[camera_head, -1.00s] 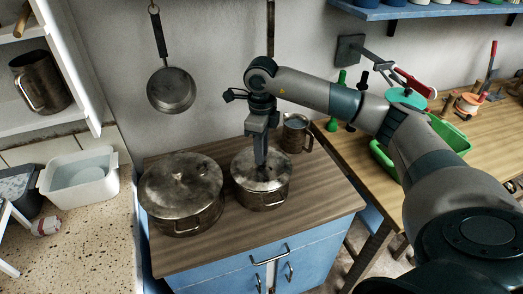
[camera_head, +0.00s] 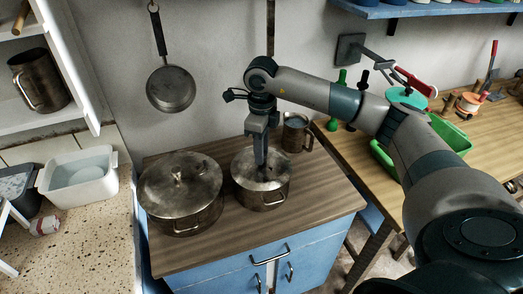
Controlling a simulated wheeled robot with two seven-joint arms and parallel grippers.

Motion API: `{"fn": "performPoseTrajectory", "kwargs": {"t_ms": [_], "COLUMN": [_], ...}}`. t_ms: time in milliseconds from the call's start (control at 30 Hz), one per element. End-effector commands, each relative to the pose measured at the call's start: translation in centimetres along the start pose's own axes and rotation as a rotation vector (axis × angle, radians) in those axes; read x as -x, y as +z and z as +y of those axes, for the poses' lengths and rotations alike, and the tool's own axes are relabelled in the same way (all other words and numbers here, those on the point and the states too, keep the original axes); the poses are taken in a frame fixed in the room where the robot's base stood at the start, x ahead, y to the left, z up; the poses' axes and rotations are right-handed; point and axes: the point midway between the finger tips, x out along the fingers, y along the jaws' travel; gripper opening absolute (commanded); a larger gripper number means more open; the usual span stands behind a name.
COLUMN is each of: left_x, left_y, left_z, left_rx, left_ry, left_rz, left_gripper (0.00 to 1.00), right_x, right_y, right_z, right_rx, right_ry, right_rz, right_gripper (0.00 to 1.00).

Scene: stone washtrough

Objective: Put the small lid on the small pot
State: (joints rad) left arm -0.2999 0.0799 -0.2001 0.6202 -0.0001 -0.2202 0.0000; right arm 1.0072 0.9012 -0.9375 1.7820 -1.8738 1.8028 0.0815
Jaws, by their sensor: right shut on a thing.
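The small metal pot (camera_head: 262,199) stands on the wooden cabinet top, right of the large pot. The small lid (camera_head: 247,169) lies at the pot's mouth and looks roughly level with its rim; I cannot tell whether it is fully seated. My right gripper (camera_head: 262,176) points straight down over the middle of the lid and is shut on it. The fingers hide the lid's knob. My left gripper is not in view.
A large pot (camera_head: 180,213) with its own lid (camera_head: 181,182) stands close on the left. A metal mug (camera_head: 296,134) stands behind on the right. A pan (camera_head: 171,89) hangs on the wall. The cabinet top's (camera_head: 310,200) front right is clear.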

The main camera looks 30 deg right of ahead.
Motion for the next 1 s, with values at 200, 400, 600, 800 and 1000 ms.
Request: {"fn": "performPoseTrajectory", "kwargs": {"t_ms": [200, 400, 600, 800, 1000], "left_x": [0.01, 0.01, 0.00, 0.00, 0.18], "left_y": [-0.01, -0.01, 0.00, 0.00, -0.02], "left_z": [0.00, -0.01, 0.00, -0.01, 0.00], "left_rx": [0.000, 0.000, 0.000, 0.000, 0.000], "left_ry": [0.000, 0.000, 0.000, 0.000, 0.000], "left_rz": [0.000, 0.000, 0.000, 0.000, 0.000], "left_gripper": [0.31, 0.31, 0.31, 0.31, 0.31], "right_x": [0.05, 0.03, -0.02, -0.01, 0.32], "right_y": [0.01, 0.01, -0.01, 0.00, 0.01], "right_z": [-0.02, -0.01, 0.00, 0.00, -0.01], "right_rx": [0.000, 0.000, 0.000, 0.000, 0.000], "right_ry": [0.000, 0.000, 0.000, 0.000, 0.000], "right_rz": [-0.001, 0.000, 0.000, 0.000, 0.000], "right_gripper": [0.27, 0.47, 0.66, 0.66, 0.66]}}
